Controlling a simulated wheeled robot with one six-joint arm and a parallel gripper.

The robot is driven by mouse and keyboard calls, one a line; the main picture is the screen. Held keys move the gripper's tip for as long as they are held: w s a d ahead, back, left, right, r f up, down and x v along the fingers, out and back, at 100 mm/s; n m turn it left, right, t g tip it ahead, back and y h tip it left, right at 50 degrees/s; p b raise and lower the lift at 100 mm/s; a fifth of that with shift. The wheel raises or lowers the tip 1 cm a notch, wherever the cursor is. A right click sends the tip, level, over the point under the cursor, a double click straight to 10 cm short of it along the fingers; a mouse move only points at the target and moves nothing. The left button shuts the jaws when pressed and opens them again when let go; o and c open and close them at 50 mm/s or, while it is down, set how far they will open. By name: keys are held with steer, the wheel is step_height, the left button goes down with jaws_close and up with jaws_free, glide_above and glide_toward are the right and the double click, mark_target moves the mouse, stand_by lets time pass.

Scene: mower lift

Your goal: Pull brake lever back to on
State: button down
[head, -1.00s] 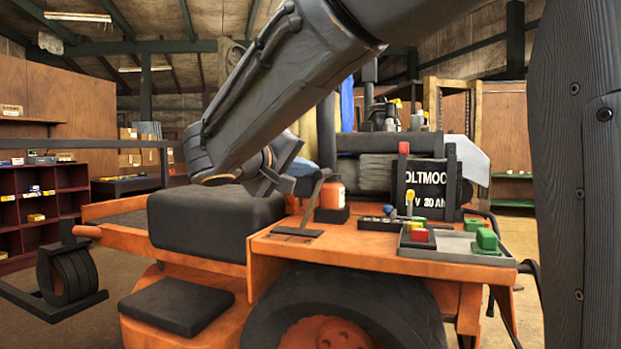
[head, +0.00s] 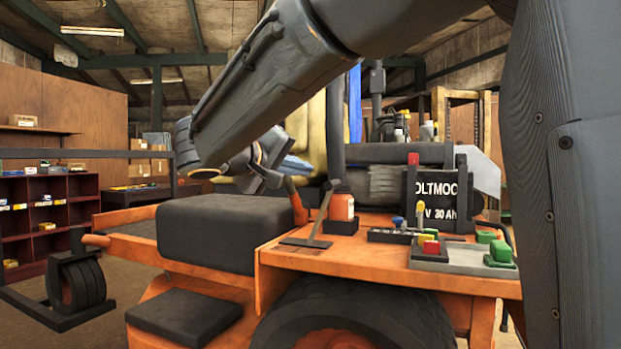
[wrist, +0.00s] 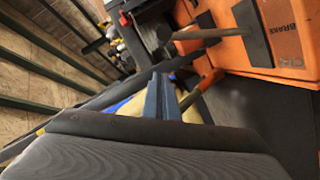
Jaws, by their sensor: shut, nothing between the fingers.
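The brake lever (head: 322,212) is a thin dark bar rising from a flat black plate (head: 305,243) on the orange fender. It leans to the right in the head view. In the wrist view the lever (wrist: 200,33) stands out from the orange panel, beside the printed words BRAKE and ON. My gripper (head: 272,182) is above the black seat, to the left of the lever and apart from it. In the wrist view its blue-grey fingers (wrist: 162,98) are together with nothing between them. An orange lever (head: 296,200) stands close by the gripper.
The black seat (head: 220,235) lies below my gripper. A black battery (head: 437,200) and a grey tray (head: 455,258) with coloured blocks are further right. Open air surrounds the lever's top.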

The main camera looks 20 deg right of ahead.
steer(key=v, duration=0.9)
steer(key=shift+s+a+b, duration=0.2)
steer(key=shift+a+b, duration=0.05)
steer(key=shift+b, duration=0.15)
